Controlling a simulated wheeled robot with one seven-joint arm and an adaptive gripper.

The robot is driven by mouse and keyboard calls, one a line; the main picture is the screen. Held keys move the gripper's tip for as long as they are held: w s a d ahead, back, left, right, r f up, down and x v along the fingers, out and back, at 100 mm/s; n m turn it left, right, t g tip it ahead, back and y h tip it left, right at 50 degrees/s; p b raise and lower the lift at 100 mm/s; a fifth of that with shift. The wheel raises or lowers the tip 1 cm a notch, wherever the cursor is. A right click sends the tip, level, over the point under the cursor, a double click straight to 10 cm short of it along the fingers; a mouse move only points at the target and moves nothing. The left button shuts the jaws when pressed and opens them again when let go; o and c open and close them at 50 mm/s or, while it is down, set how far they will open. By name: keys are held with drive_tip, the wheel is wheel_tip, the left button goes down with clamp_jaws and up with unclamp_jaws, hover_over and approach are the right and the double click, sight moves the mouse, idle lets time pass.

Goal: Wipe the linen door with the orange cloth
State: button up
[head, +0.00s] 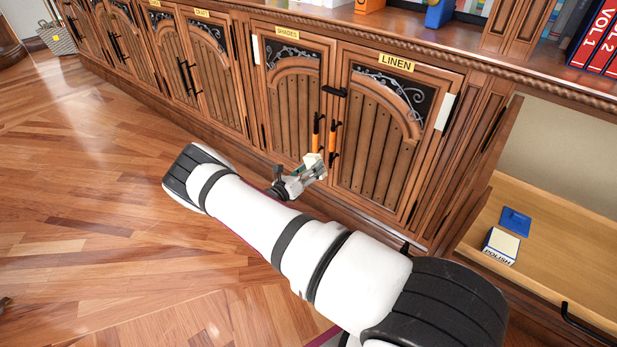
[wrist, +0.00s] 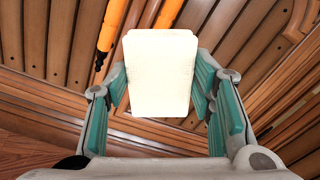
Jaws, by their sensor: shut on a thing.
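The linen door (head: 375,150) is a carved wooden cabinet door with a yellow LINEN label (head: 396,62), closed, right of the shades door (head: 295,105). My gripper (head: 314,172) is low in front of the meeting edge of these two doors. It is shut on a pale cream block-like thing (wrist: 160,75), which stands between the teal finger pads in the wrist view. Orange handles (head: 333,138) hang at the doors' meeting edge, and they also show behind the cream thing in the wrist view (wrist: 112,25). I see no orange cloth.
An open drawer (head: 560,250) at the right holds a POLISH box (head: 501,246) and a blue item (head: 515,221). Red volumes (head: 598,40) stand on the counter. A basket (head: 57,38) stands far left. The wooden floor (head: 90,200) at left is clear.

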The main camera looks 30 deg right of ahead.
drive_tip(key=b+x, duration=0.1)
drive_tip(key=x, duration=0.5)
drive_tip(key=shift+w+f+t, duration=0.15)
drive_tip(key=shift+w+t, duration=0.15)
drive_tip(key=shift+w, duration=0.05)
drive_tip(key=shift+b+x, duration=0.55)
drive_tip(key=shift+x, duration=0.35)
idle(0.9)
drive_tip(key=shift+r+p, duration=2.85)
drive_tip(key=shift+r, duration=1.35)
wheel_tip(320, 180, down, 9)
drive_tip(key=b, duration=0.6)
drive_tip(key=shift+r+b, duration=0.2)
drive_tip(key=shift+b, duration=0.15)
drive_tip(key=shift+d, duration=0.1)
